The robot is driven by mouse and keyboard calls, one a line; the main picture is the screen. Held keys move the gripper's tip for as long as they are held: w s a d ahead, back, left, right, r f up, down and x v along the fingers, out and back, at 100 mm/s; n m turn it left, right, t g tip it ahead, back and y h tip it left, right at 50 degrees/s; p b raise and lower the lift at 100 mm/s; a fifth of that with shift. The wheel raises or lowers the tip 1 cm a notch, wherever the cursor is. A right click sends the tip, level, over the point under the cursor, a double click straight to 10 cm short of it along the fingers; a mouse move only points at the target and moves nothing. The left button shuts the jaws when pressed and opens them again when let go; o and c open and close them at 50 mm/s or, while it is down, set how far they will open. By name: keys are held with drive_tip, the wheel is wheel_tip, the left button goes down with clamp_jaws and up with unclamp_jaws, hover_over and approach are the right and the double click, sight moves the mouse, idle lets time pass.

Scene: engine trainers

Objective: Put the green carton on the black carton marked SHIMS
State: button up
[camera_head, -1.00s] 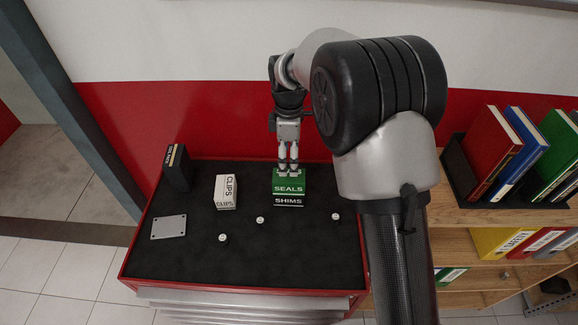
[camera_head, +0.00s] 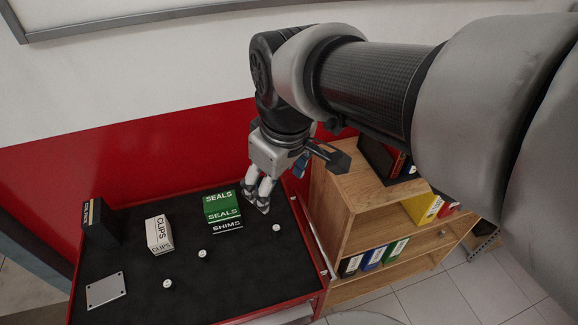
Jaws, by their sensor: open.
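The green carton (camera_head: 221,205), marked SEALS, sits on top of the black carton (camera_head: 227,226) marked SHIMS. The black carton rests on the dark top of the red cabinet, and only its front shows below the green one. My gripper (camera_head: 257,203) is open and empty. It is just to the right of the green carton, with its fingers pointing down. Whether a finger touches the carton cannot be told from this view.
A white CLIPS carton (camera_head: 158,235), a dark upright box (camera_head: 98,222) and a grey plate (camera_head: 105,290) stand to the left on the cabinet top (camera_head: 215,285). Several small knobs are in front. A wooden shelf (camera_head: 345,200) with binders stands to the right.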

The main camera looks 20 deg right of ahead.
drive_tip(key=s+d+f+m+t, duration=0.1)
drive_tip(key=s+m, duration=0.5)
drive_tip(key=s, duration=0.6)
drive_tip(key=shift+d+f+t, duration=0.3)
drive_tip(key=shift+d+f, duration=0.25)
drive_tip(key=shift+d, duration=0.45)
drive_tip(key=shift+w, duration=0.1)
wheel_tip(320, 180, down, 10)
drive_tip(key=b, duration=1)
drive_tip(key=shift+f, duration=0.15)
idle(4.1)
